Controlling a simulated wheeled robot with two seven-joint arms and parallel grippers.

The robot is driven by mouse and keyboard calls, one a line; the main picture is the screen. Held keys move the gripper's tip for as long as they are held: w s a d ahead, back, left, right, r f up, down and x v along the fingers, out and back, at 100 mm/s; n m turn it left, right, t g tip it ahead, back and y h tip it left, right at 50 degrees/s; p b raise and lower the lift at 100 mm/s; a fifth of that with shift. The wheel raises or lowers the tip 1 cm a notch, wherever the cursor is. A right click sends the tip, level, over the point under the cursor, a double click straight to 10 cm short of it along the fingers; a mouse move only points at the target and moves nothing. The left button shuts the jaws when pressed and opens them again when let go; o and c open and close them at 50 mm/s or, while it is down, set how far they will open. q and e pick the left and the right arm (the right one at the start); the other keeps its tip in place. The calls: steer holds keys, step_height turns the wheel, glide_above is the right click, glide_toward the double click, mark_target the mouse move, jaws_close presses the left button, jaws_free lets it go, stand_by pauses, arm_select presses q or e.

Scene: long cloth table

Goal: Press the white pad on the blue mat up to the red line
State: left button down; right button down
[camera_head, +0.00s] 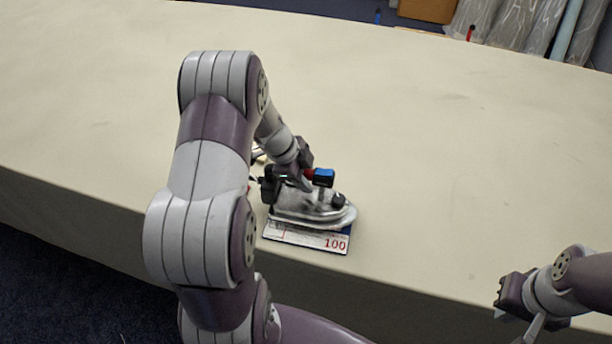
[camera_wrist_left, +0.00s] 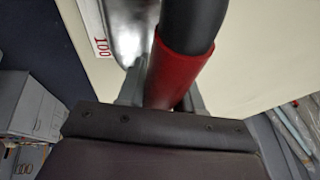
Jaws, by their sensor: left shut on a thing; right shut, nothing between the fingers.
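My left gripper (camera_head: 300,178) is shut on the handle of a silver iron. The handle is red and black in the left wrist view (camera_wrist_left: 180,72). The iron (camera_head: 312,207) sits over the white pad (camera_head: 300,237) and hides much of it; whether it touches the pad is hard to tell. The pad's front strip shows, with a red "100" at its right end. A little of the blue mat (camera_head: 347,231) shows at the right edge. I cannot clearly make out the red line. My right gripper (camera_head: 532,328) is shut and empty, off the table's front edge at lower right.
The long cream cloth table (camera_head: 450,150) is clear to the right and behind the iron. Its front edge runs close to the pad. A cardboard box (camera_head: 427,10) and wrapped rolls (camera_head: 515,22) stand beyond the far edge. My left arm hides some of the table.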

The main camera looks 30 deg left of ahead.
arm_select(q)
steer(key=shift+w+f+b, duration=0.1)
steer(key=shift+f+b, duration=0.1)
steer(key=shift+b, duration=0.1)
steer(key=shift+f, duration=0.15)
stand_by(1.5)
steer(key=shift+r+p, duration=1.2)
steer(key=shift+r, duration=2.4)
steer(key=shift+r, duration=0.55)
step_height(320, 180, up, 5)
steer(key=shift+p, duration=1)
steer(key=shift+f, duration=0.1)
